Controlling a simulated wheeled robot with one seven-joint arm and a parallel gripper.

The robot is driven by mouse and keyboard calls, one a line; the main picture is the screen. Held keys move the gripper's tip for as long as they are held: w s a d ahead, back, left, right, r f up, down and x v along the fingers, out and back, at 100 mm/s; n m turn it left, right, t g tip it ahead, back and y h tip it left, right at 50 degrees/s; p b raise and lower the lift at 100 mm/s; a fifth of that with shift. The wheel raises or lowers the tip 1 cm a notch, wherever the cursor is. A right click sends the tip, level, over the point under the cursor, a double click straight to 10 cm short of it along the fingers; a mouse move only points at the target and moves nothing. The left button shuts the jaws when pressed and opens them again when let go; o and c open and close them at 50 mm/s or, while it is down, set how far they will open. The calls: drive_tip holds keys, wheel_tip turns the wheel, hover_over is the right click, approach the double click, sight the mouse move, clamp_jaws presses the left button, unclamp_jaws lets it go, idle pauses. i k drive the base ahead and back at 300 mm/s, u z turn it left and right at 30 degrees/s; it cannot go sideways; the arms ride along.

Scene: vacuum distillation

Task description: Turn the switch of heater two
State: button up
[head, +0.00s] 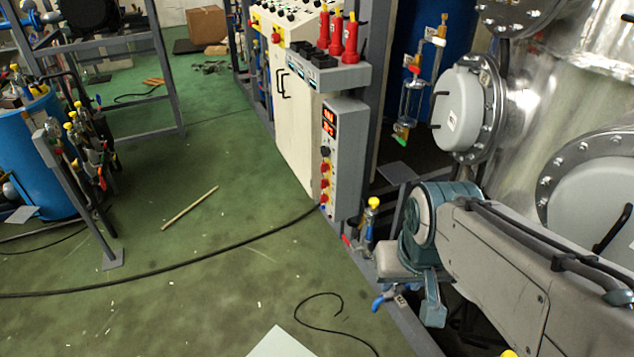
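A grey control box (345,160) is fixed at the right end of a pale cabinet. Its left face has a red lit display (329,123), a dark round knob (325,152) and a column of red switches (324,183) on yellow plates. The labels are too small to read, so I cannot tell which one belongs to heater two. My arm reaches in from the lower right and its teal end (425,255) is below and right of the box, apart from it. My gripper cannot be made out clearly there, and its fingers cannot be told apart.
A pale cabinet (290,125) with a handle stands left of the box. Three red fittings (336,38) rise above it. Large metal vessels (560,100) fill the right. A black cable (180,243) crosses the green floor, which is mostly open. A stick (190,208) lies there.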

sight(324, 182)
drive_tip(key=z, duration=0.05)
drive_tip(key=k, duration=0.45)
drive_tip(key=u, duration=1.2)
drive_tip(key=i, duration=1.6)
drive_tip(key=z, duration=0.9)
drive_tip(key=i, duration=0.3)
drive_tip(key=z, duration=0.15)
